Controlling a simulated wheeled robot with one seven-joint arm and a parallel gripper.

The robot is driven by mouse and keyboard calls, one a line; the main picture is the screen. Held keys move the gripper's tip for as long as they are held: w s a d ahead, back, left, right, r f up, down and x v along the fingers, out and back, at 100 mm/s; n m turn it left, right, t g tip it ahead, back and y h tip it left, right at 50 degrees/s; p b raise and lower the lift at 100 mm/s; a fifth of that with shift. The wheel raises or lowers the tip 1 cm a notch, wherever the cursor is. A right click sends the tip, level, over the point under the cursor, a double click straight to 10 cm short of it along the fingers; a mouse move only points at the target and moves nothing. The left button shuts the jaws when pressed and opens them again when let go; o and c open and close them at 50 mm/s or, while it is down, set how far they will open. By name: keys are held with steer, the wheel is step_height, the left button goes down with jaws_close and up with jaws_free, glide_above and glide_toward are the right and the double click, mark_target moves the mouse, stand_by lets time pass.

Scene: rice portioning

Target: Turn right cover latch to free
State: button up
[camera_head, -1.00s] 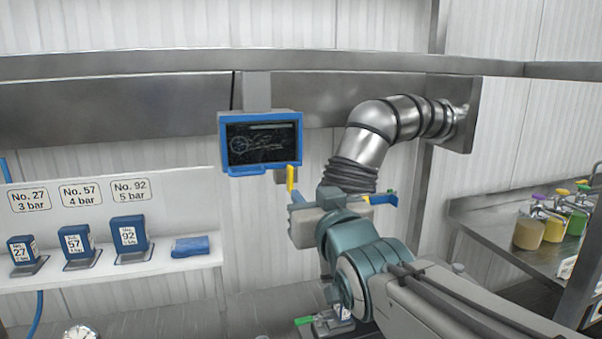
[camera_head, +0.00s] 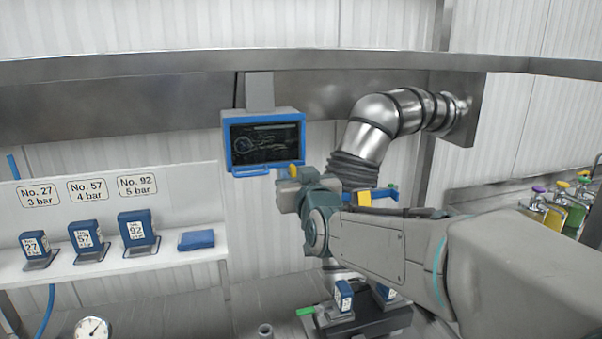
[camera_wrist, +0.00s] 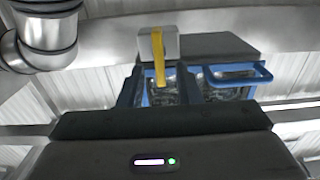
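A yellow latch-like handle (camera_head: 294,171) shows at my gripper (camera_head: 290,190), just below the screen. The gripper hides most of it. The fingers look open; I cannot tell whether either touches the strip. A second yellow piece (camera_head: 363,197) sits farther right beside a blue bar (camera_head: 388,192), below the duct and partly behind my arm. I cannot tell from the pictures which one is the right cover latch.
A blue-framed screen (camera_head: 264,141) hangs just behind the gripper. A metal duct (camera_head: 370,140) bends down close to its right. A shelf (camera_head: 190,253) with several blue numbered blocks stands left. A fixture with a green handle (camera_head: 306,311) sits below my arm.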

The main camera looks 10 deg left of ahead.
jaws_close()
steer(key=shift+f+m+b, duration=0.15)
steer(key=shift+m+b, duration=0.15)
steer(key=shift+b, duration=0.5)
steer(key=m+b, duration=0.5)
steer(key=d+m+b, duration=0.1)
steer(key=m+b, duration=0.4)
steer(key=m, duration=0.1)
steer(key=f+m+b, duration=0.1)
steer(key=m+b, duration=0.3)
steer(key=m, duration=0.2)
steer(key=shift+w+d+f+b, duration=0.1)
steer(key=shift+w+d+b, duration=0.05)
steer(key=shift+w+b, duration=0.25)
steer(key=shift+m, duration=0.3)
